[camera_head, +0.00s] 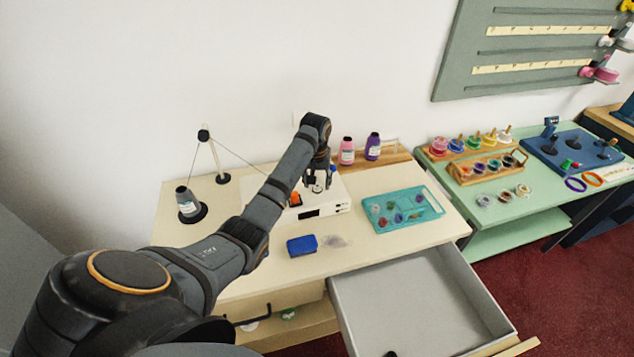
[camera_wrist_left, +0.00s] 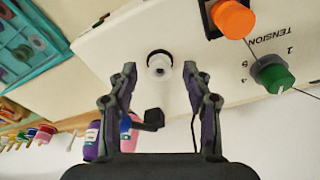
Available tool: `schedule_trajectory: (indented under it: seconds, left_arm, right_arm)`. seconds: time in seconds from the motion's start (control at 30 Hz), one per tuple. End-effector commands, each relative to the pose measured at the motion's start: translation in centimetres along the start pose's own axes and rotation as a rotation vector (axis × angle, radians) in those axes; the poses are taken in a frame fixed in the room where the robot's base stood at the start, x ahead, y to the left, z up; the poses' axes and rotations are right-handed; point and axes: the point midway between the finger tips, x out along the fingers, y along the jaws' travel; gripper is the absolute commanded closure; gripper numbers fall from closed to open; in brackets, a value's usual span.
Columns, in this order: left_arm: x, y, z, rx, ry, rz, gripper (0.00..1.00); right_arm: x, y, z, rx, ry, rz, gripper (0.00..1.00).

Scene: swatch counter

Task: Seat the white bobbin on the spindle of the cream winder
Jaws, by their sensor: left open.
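The cream winder (camera_head: 335,206) stands toward the back of the cream table, with an orange knob (camera_wrist_left: 234,18) and a green knob (camera_wrist_left: 272,74) on its top. A small white bobbin-like piece (camera_wrist_left: 158,68) stands at a dark round base on the winder in the left wrist view. I cannot tell how fully it sits on the spindle, which is hidden. My left gripper (camera_wrist_left: 160,72) is open, its fingers apart on either side of the white piece with gaps. In the head view the left gripper (camera_head: 318,185) is over the winder and hides that spot.
A teal tray (camera_head: 433,218) with several bobbins is right of the winder. A blue block (camera_head: 301,245) lies in front. A pink bottle (camera_head: 347,151) and purple bottle (camera_head: 373,146) stand behind. A thread cone (camera_head: 188,202) is at left. An open drawer (camera_head: 420,306) juts out in front.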

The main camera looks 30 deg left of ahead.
Motion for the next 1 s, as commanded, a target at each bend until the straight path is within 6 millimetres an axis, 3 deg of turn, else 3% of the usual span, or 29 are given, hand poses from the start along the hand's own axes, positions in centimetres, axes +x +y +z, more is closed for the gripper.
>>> schedule_trajectory:
  seconds: [0.2, 0.4, 1.0]
  left_arm:
    - [-4.2, 0.0, -0.1, 0.001, 0.005, 0.002, 0.50]
    - [-6.7, 0.0, -0.1, 0.000, 0.003, 0.000, 0.50]
    - [-7.0, 0.0, 0.0, 0.000, 0.001, 0.000, 0.50]
  right_arm:
    - [0.0, 0.0, 0.0, 0.000, 0.000, 0.001, 0.81]
    - [0.0, 0.1, 0.0, -0.001, 0.000, 0.001, 0.81]
    - [0.0, 0.0, 0.0, -0.001, 0.000, 0.001, 0.81]
